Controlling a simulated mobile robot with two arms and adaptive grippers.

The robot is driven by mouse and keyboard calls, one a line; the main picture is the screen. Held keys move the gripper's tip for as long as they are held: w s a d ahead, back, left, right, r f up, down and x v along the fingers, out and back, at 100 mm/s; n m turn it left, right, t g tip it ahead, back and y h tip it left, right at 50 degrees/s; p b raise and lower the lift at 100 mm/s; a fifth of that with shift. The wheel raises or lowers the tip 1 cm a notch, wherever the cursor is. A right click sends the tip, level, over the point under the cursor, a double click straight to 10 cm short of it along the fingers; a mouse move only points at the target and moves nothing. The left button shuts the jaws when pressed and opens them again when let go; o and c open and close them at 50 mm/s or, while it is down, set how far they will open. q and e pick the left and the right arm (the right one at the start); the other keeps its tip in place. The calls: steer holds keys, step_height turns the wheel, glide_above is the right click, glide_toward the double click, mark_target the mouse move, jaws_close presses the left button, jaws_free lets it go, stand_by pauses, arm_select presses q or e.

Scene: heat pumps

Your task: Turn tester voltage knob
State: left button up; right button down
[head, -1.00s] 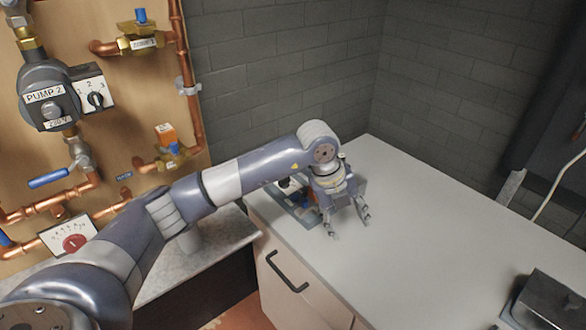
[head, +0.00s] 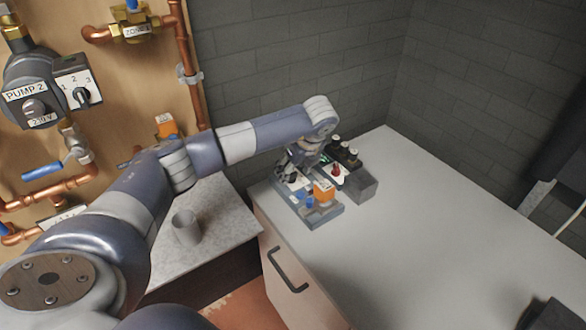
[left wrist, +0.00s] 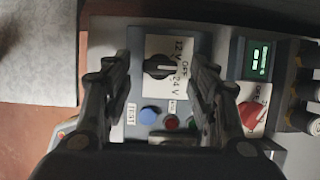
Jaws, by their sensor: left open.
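The tester (head: 327,217) stands on the white worktop in the head view, its panel partly hidden by my left arm. In the left wrist view its black voltage knob (left wrist: 158,67) sits on a white plate marked 12 V, OFF and 24 V. My left gripper (left wrist: 161,62) is open, with one finger on each side of the knob and nothing held. I cannot tell how far the fingertips are from the panel. In the head view the left gripper (head: 297,160) is over the tester, its fingers not clear. My right gripper is not in view.
A blue button (left wrist: 148,115) and a red button (left wrist: 171,122) lie below the knob. A red rotary knob (left wrist: 251,117) and a green display (left wrist: 258,60) are to the right. A grey cup (head: 187,228) stands on the left counter.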

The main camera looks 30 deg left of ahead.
arm_select(q)
steer(key=shift+x, duration=0.8)
steer(key=shift+c, duration=0.8)
steer(key=c, duration=0.9)
steer(key=shift+f+m+t+b, duration=0.15)
steer(key=shift+m+t+b, duration=0.15)
steer(key=shift+m+b, duration=0.25)
steer(key=shift+s+a+f+m+t+b, duration=0.1)
steer(key=shift+m+t+b, duration=0.05)
steer(key=shift+m+b, duration=0.4)
steer(key=shift+a+m+t+b, duration=0.1)
steer(key=shift+m+t+b, duration=0.05)
steer(key=shift+m+b, duration=0.35)
steer(key=m+b, duration=0.1)
steer(key=m, duration=0.1)
steer(key=m+t+h+b, duration=0.1)
steer(key=m+b, duration=0.1)
steer(key=shift+s+a+h, duration=0.1)
steer(key=shift+s+h, duration=0.05)
steer(key=shift+h, duration=0.15)
steer(key=shift+m+h+b, duration=0.3)
steer(key=shift+m+b, duration=0.6)
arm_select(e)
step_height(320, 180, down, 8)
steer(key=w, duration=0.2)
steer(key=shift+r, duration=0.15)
arm_select(q)
steer(key=shift+r, duration=0.25)
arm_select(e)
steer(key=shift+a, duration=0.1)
